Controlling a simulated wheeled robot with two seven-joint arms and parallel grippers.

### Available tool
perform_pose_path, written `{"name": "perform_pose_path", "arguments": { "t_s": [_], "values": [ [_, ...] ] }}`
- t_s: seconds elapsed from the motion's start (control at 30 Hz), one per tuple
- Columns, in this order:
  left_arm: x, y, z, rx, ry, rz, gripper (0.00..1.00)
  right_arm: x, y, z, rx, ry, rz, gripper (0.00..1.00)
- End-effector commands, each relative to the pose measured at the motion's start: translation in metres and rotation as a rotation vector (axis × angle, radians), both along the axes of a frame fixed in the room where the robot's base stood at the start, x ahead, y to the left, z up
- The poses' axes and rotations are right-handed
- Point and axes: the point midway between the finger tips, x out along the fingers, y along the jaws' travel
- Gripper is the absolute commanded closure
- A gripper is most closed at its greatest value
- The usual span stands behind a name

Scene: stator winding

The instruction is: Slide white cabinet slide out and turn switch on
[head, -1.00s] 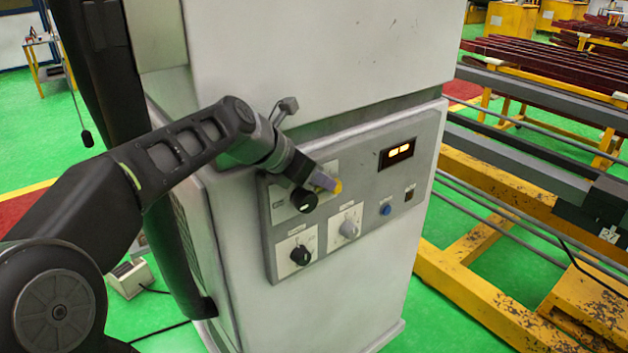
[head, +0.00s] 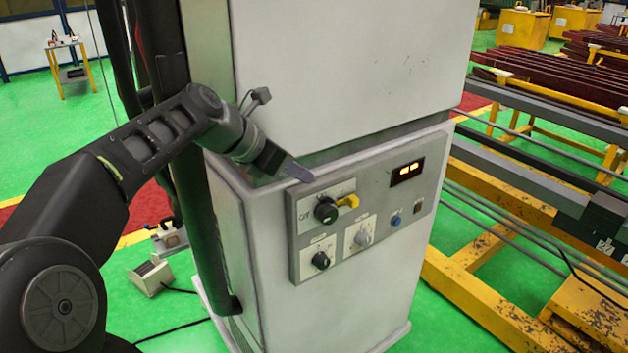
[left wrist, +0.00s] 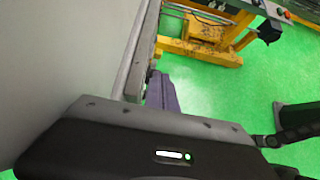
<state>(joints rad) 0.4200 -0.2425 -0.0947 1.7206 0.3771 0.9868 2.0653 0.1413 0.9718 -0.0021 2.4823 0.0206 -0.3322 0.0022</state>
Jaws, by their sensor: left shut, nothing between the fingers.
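The white cabinet (head: 345,70) stands in the middle of the head view, with a grey control panel (head: 400,217) on the front of its lower part. A black rotary switch (head: 326,211) with a yellow handle (head: 348,201) sits at the panel's upper left. My left gripper (head: 300,172) is shut and empty, just above the switch and apart from it, near the panel's top edge. In the left wrist view its purple-grey fingers (left wrist: 162,95) show beside the panel edge. My right gripper is in neither view.
The panel also carries a black knob (head: 321,260), a grey knob (head: 362,238), a blue button (head: 396,220) and a lit orange display (head: 407,171). A yellow frame (head: 480,255) stands close on the right.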

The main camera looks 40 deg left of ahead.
Motion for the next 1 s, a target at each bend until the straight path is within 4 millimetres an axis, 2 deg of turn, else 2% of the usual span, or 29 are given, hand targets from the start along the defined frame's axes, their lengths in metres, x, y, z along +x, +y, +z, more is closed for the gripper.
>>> {"name": "perform_pose_path", "arguments": {
  "t_s": [0.13, 0.3, 1.0],
  "values": [
    [-0.013, 0.006, 0.018, -0.001, -0.001, -0.004, 1.0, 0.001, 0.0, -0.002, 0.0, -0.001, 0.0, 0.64],
    [-0.021, 0.009, 0.031, -0.001, 0.0, -0.006, 1.0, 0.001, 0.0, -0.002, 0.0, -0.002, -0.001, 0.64],
    [-0.024, 0.009, 0.034, -0.002, 0.002, -0.009, 1.0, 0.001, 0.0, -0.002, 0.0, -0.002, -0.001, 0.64]
  ]
}}
